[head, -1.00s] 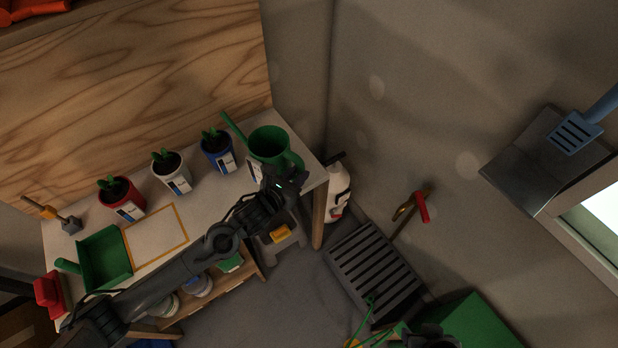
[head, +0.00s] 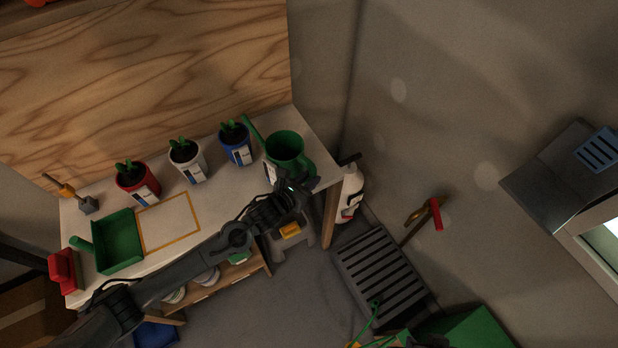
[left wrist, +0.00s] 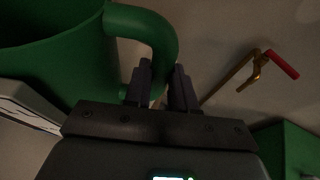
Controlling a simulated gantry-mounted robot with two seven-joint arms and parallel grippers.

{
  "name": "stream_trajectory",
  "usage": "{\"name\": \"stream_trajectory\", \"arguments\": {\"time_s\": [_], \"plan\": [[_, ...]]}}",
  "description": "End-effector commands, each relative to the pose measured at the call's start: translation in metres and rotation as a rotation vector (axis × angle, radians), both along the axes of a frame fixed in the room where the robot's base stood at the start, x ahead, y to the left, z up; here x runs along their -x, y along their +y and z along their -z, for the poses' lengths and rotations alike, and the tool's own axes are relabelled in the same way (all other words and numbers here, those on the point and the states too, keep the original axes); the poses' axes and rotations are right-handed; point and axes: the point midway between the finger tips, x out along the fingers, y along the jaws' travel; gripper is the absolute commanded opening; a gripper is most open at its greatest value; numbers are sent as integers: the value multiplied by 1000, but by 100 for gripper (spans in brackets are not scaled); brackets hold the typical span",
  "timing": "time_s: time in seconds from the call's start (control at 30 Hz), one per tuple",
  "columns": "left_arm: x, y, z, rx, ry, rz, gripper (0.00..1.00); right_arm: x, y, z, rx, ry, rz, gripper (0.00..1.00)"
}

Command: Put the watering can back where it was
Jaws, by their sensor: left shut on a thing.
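The green watering can (head: 287,146) is at the right end of the white workbench (head: 215,205) in the head view, roughly upright, its spout pointing to the upper left. My left gripper (head: 294,188) is at its near side, shut on its handle. In the left wrist view, the curved handle (left wrist: 158,35) runs down to the closed fingers (left wrist: 160,85), and the can's body (left wrist: 60,65) fills the upper left. Whether the can's base touches the bench is hidden. A dark shape at the head view's bottom edge may be my right gripper; its jaws cannot be made out.
Blue (head: 236,147), white (head: 189,162) and red (head: 136,183) plant pots line the bench's back. A yellow-outlined rectangle (head: 168,222) is bare. A green scoop (head: 118,242) lies left of it.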

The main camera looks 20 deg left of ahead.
Motion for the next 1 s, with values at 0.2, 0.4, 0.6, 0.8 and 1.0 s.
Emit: {"name": "stream_trajectory", "arguments": {"time_s": [0.2,0.4,0.6,0.8,1.0], "plan": [[0,0,3,0,0,-1,28,0,1,2,-4,1,3,43],[0,0,3,0,1,0,50,0,2,2,-8,0,6,43],[0,0,2,0,1,0,50,0,2,2,-9,0,6,43],[6,3,-2,-3,1,0,50,0,2,-2,-9,0,5,43],[33,12,-12,-5,3,1,50,0,1,-5,-5,0,3,43]]}}
